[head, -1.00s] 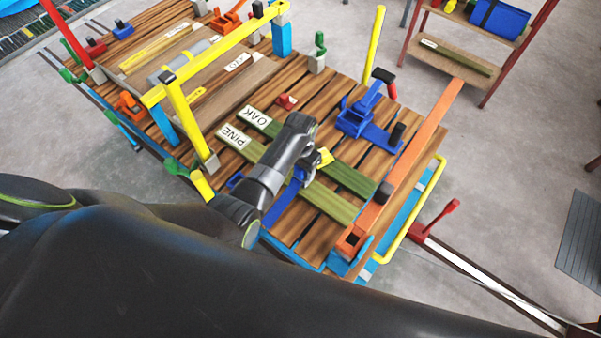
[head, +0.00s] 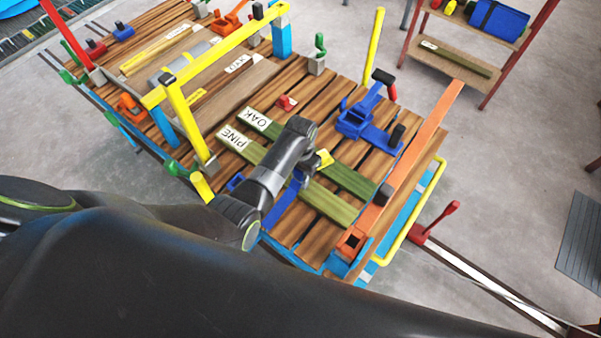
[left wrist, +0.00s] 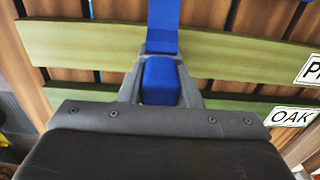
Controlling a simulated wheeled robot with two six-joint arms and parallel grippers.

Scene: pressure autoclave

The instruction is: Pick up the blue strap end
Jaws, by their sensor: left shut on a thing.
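My left gripper (head: 308,166) is over the two green boards marked PINE (head: 330,204) and OAK (head: 349,179). In the left wrist view its two grey fingers (left wrist: 160,88) are closed around the blue strap end (left wrist: 160,76). The blue strap (left wrist: 163,20) runs on from it across the nearer green board. In the head view the strap (head: 277,212) shows below the arm, lying toward the table's front edge. The arm hides most of the strap end there. My right gripper is not in view.
A blue clamp (head: 357,124) stands behind the boards. An orange beam (head: 412,160) edges the slatted wooden table (head: 315,252) on the right. A yellow frame (head: 222,55) rises on the left. A shelf (head: 465,55) stands at the back right.

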